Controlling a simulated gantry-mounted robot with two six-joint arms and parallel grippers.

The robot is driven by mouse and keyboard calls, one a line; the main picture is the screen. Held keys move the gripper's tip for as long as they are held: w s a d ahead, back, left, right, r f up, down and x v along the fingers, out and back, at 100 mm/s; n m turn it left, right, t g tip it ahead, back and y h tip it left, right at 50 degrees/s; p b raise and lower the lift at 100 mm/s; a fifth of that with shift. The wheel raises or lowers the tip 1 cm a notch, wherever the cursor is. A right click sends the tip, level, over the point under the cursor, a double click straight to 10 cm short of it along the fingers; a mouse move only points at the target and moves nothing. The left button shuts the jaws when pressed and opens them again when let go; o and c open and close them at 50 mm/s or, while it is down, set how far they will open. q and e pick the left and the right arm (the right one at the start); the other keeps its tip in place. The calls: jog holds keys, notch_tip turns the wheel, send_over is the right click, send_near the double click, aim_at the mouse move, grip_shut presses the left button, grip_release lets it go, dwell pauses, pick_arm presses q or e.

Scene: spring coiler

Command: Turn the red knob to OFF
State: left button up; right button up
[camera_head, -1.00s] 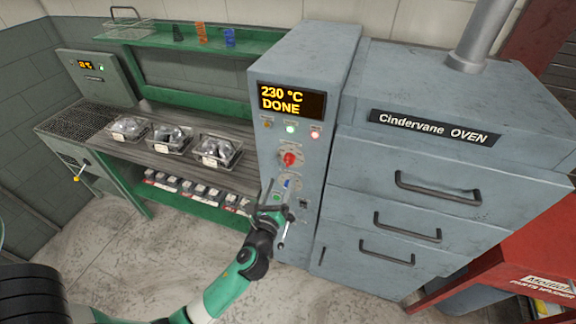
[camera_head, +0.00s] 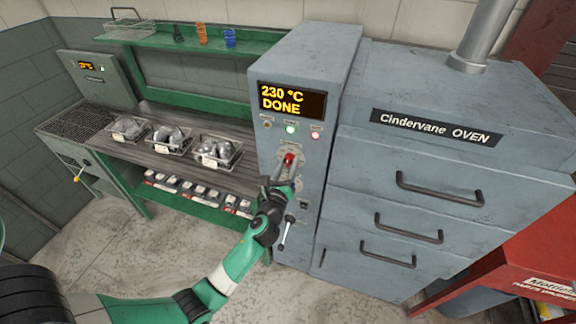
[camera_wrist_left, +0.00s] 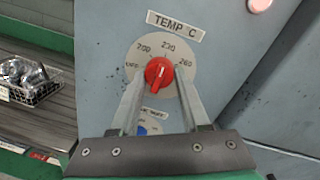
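The red knob (camera_head: 289,159) is on the front of the grey control panel. In the left wrist view the knob (camera_wrist_left: 159,73) sits on a round dial under a "TEMP °C" label (camera_wrist_left: 176,25). The dial reads 200, 230 and 260, with a blurred mark at its left, apparently OFF. The knob's pale line stands nearly upright, toward 230. My left gripper (camera_head: 276,182) is at the panel just below the knob. In its wrist view the fingers (camera_wrist_left: 160,80) stand apart on either side of the knob, with slight gaps. My right gripper is out of view.
The display (camera_head: 292,100) reads 230 °C DONE, with green and red lamps below it. A blue control (camera_wrist_left: 150,128) lies below the dial, partly behind the fingers. Oven drawers with handles (camera_head: 440,188) are to the right. Wire baskets (camera_head: 217,150) stand on the bench at left.

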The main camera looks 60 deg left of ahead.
pick_arm(q)
grip_shut()
jog(key=shift+n, duration=0.3)
jog(key=n, duration=0.4)
jog(key=shift+r, duration=0.1)
jog(key=n, duration=0.4)
jog(key=shift+r+n+h, duration=0.1)
jog(key=shift+n+h, duration=0.2)
jog(key=shift+n, duration=0.1)
jog(key=n, duration=0.5)
jog(key=shift+h, duration=0.3)
jog(key=n+b, duration=0.1)
jog(key=n, duration=0.3)
jog(key=shift+r+t, duration=0.1)
jog(key=shift+t, duration=0.2)
jog(key=shift+s+n, duration=0.1)
jog(key=shift+n, duration=0.3)
